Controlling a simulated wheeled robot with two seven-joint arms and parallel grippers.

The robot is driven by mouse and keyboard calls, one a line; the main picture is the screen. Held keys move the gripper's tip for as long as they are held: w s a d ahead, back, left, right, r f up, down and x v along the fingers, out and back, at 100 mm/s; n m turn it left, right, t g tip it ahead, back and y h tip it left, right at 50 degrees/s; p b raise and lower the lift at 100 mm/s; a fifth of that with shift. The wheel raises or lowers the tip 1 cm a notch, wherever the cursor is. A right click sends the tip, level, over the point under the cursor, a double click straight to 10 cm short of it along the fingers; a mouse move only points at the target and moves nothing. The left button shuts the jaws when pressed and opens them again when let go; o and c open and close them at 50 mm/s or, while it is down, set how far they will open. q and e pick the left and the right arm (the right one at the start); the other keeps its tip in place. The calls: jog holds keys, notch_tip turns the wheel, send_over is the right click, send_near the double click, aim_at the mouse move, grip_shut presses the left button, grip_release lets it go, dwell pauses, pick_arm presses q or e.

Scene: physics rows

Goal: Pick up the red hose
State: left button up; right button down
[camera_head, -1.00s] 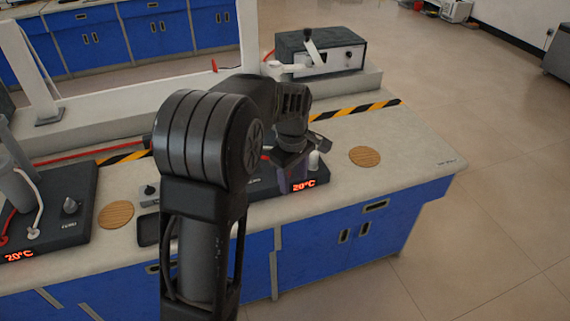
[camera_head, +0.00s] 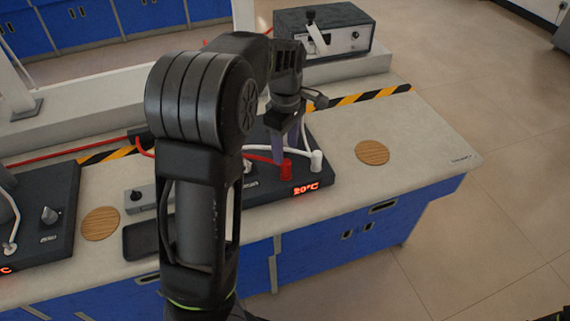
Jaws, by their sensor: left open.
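The red hose (camera_head: 262,158) lies over the dark hotplate, and its upright red end piece (camera_head: 286,171) stands near the plate's front edge above the 20°C display. Part of the hose is hidden behind my arm. My left gripper (camera_head: 282,152) points down with its purple fingers apart, just above and behind the red end piece. I cannot tell whether a finger touches the hose. The gripper holds nothing visible. My right gripper does not show.
A white hose end (camera_head: 316,160) stands close to the right of the red one. Cork discs (camera_head: 372,153) (camera_head: 100,224) lie on the bench. A grey control box (camera_head: 322,33) stands behind. A second hotplate (camera_head: 50,210) is at left.

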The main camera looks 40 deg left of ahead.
aim_at(285, 161)
pick_arm(q)
jog(key=shift+a+f, duration=0.1)
jog(key=shift+f, duration=1.25)
jog(key=shift+w+f+p, duration=0.15)
jog(key=shift+f+p, duration=0.15)
jog(key=shift+f, duration=2.3)
grip_shut()
